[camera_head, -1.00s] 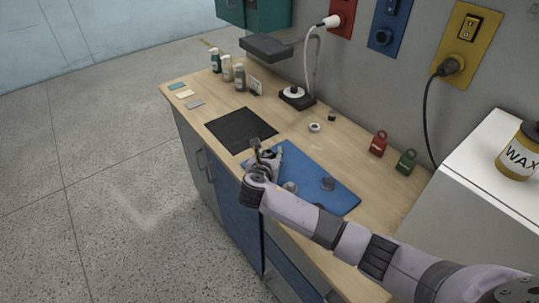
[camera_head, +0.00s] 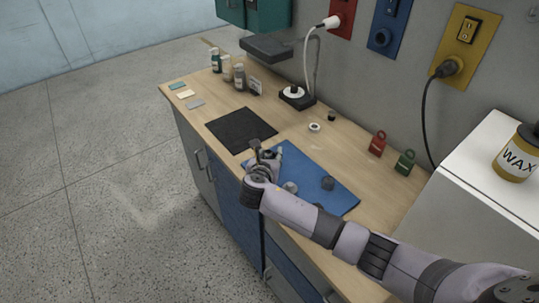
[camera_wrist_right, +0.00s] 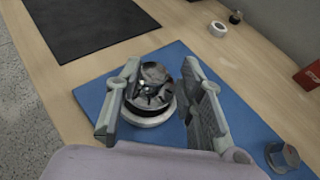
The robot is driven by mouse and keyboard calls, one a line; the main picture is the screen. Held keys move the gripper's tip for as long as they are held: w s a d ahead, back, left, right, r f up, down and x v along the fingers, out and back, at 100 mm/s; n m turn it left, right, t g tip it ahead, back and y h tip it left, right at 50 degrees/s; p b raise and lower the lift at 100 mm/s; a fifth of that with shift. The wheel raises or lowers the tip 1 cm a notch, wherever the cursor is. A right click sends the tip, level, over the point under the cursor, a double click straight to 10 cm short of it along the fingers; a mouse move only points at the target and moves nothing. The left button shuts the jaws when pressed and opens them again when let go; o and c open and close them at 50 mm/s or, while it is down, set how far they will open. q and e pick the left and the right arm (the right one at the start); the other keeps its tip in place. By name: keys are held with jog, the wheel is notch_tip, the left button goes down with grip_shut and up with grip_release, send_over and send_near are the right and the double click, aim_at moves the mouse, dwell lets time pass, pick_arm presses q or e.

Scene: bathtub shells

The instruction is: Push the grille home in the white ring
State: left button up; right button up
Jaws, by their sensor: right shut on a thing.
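The grille (camera_wrist_right: 154,82), a round metallic piece with dark spokes, sits between the fingers of my right gripper (camera_wrist_right: 162,98) in the right wrist view. The white ring (camera_wrist_right: 146,120) shows beneath it, on the blue mat (camera_wrist_right: 240,105). A dark band lies between the grille and the ring; I cannot tell how deep the grille sits. My right gripper (camera_head: 267,152) is shut on the grille at the near left end of the mat in the head view. There the gripper hides most of the grille and ring. My left gripper is not in view.
A black pad (camera_head: 241,129) lies to the left.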

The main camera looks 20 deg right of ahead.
jog(key=shift+s+f, duration=0.1)
jog(key=shift+f, duration=0.75)
dwell(0.5)
jog(key=shift+r+p, duration=0.3)
jog(key=shift+p, duration=0.15)
jog(key=shift+r+p, duration=0.15)
jog(key=shift+p, duration=0.15)
dwell(0.5)
jog(key=shift+p, duration=0.7)
dwell(1.0)
jog(key=shift+f, duration=0.5)
dwell(0.5)
jog(key=shift+r+p, duration=0.35)
jog(key=shift+p, duration=0.1)
